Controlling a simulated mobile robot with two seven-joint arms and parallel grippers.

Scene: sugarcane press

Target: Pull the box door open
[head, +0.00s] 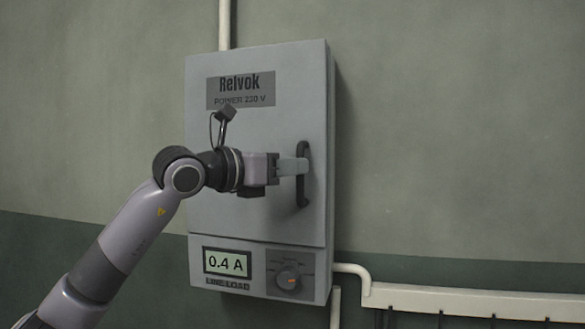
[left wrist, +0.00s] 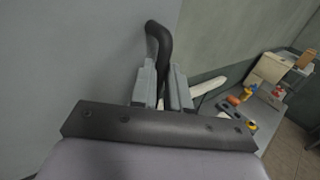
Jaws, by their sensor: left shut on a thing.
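The grey box (head: 225,215) hangs on the wall in the head view, and its door appears closed. A black vertical handle (head: 303,190) is on the door's right side; it also shows in the left wrist view (left wrist: 160,42). My left gripper (head: 302,166) reaches the handle at mid-height and is shut on it. In the left wrist view, the fingers of my left gripper (left wrist: 163,88) stand on either side of the handle. The part of the handle between the fingers is partly hidden. My right gripper is in neither view.
Below the door are a display (head: 228,263) reading 0.4 A and a knob (head: 288,280). A pale conduit (head: 224,25) rises above the box. A pale rail (head: 470,301) runs along the wall at lower right. The left wrist view shows a cluttered table (left wrist: 262,112) farther off.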

